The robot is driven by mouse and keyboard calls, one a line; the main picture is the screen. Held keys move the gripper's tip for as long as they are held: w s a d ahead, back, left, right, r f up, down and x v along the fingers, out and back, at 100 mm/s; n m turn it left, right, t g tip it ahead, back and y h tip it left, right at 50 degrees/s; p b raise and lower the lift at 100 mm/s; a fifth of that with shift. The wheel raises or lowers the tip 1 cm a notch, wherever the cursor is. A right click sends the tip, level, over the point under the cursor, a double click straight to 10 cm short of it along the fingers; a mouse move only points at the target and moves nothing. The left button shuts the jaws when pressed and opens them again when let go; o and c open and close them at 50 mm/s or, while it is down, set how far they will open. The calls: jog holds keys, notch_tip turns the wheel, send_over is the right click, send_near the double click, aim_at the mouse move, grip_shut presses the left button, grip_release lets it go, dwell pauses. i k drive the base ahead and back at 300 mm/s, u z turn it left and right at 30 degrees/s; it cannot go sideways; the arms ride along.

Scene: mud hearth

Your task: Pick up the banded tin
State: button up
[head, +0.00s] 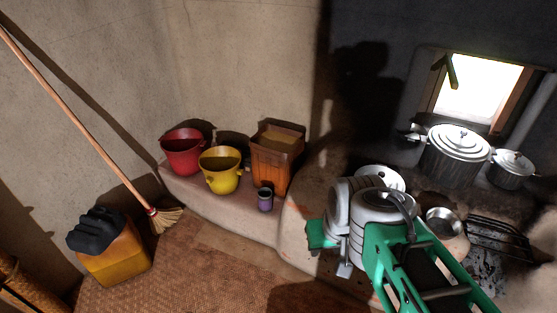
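A small purple tin (265,201) with a dark top band stands upright on the low mud ledge, in front of an orange-brown open container. It is the only thing here that looks like the banded tin, though its bands are too small to make out well. My gripper (331,252) is at the end of my green and white arm, to the right of the tin and apart from it. My wrist hides most of the gripper, so its fingers cannot be read clearly. Nothing visible is held in it.
The orange-brown container (272,167), yellow pot (222,178) and red pot (182,156) stand along the ledge (245,212). Lidded pots (457,155) and a grate (499,240) are at the right. A broom (95,140) and yellow jerrycan (117,257) stand left.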

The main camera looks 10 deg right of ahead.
aim_at(265, 194)
jog(key=u, duration=0.65)
jog(key=i, duration=1.2)
jog(key=u, duration=0.65)
jog(key=i, duration=1.8)
jog(key=z, duration=0.3)
